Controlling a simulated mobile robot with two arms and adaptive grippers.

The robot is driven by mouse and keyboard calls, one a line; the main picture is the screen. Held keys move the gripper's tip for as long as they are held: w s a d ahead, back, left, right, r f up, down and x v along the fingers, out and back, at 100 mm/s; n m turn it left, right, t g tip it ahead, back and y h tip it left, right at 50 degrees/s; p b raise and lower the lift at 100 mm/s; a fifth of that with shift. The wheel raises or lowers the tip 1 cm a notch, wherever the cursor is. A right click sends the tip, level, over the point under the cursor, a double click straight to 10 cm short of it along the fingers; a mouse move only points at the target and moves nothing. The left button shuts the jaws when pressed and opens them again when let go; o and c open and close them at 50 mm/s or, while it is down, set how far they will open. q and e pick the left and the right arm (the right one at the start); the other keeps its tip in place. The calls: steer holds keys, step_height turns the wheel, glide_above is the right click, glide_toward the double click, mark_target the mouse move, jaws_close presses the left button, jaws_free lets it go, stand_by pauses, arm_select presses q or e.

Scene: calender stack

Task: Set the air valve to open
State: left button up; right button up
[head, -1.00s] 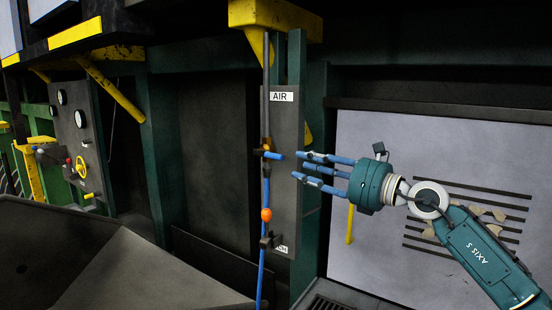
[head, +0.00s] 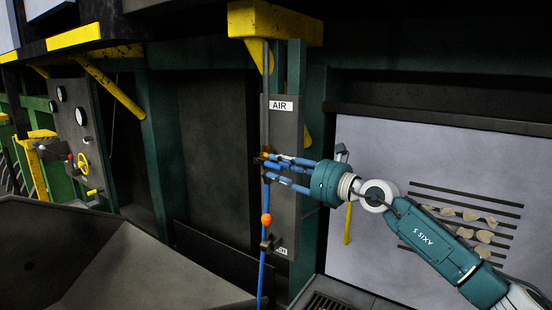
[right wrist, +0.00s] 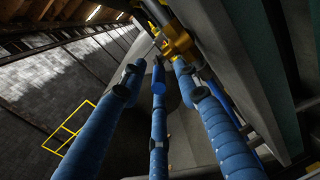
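The air valve has a brass-coloured body (head: 265,154) on a thin upright pipe, below the white AIR label (head: 281,106). The body also shows in the right wrist view (right wrist: 178,43), just beyond the fingertips. My right gripper (head: 268,167) comes in from the right with its blue fingers at the valve. In the right wrist view its fingers (right wrist: 156,68) are apart. The blue handle overlaps the similar blue fingers in the head view, so its angle and any contact are unclear. My left gripper is not in view.
Lower on the pipe are an orange ball (head: 266,219) and a dark fitting (head: 267,243). A grey panel (head: 286,190) stands close behind the pipe. A yellow bracket (head: 275,22) overhangs it. Gauges and a yellow handwheel (head: 83,163) are far left.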

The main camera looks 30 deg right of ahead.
steer(key=shift+x, duration=0.85)
steer(key=shift+a, duration=0.1)
jaws_close()
steer(key=shift+s, duration=0.1)
